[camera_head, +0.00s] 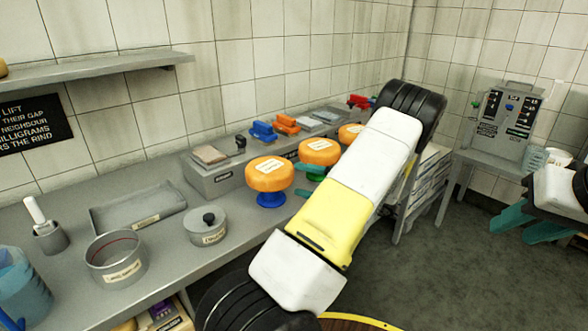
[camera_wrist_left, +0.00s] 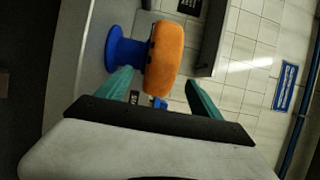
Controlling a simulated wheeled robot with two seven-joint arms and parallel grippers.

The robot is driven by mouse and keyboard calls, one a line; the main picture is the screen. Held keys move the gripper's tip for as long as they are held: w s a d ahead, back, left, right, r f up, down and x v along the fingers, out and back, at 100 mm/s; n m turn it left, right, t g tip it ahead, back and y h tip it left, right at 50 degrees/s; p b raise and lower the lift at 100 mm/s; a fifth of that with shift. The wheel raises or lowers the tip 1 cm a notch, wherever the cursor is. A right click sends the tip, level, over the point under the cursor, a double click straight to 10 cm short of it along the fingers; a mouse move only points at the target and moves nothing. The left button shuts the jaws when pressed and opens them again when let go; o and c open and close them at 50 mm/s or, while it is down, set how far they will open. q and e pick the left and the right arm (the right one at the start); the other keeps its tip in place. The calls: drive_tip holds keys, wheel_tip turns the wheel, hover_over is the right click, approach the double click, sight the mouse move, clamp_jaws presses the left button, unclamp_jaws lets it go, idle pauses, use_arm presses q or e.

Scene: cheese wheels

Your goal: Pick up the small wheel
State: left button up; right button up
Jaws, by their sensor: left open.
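Orange cheese wheels stand on coloured stands along the counter. The nearest wheel (camera_head: 269,173) is on a blue stand (camera_head: 271,199), a second (camera_head: 319,151) on a green stand, and a third (camera_head: 349,133) is partly hidden by my left arm. I cannot tell for sure which is the small one. In the left wrist view, an orange wheel (camera_wrist_left: 165,57) on a blue stand (camera_wrist_left: 120,48) lies just beyond my left gripper (camera_wrist_left: 160,92). Its teal fingers are apart with nothing held. My right gripper (camera_head: 530,226) is at the right edge, teal fingers apart and empty.
A grey scale box (camera_head: 223,178), blue (camera_head: 263,130) and orange (camera_head: 286,124) blocks stand behind the wheels. A lidded pot (camera_head: 206,228), round tin (camera_head: 117,262) and tray (camera_head: 138,209) sit left. A control panel (camera_head: 507,117) stands on a right-hand table.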

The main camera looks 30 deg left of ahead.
sight(292, 177)
use_arm(q)
drive_tip(key=a, duration=0.4)
drive_tip(key=shift+s+a, duration=0.1)
drive_tip(key=shift+a, duration=0.05)
clamp_jaws()
drive_tip(key=shift+r, duration=0.15)
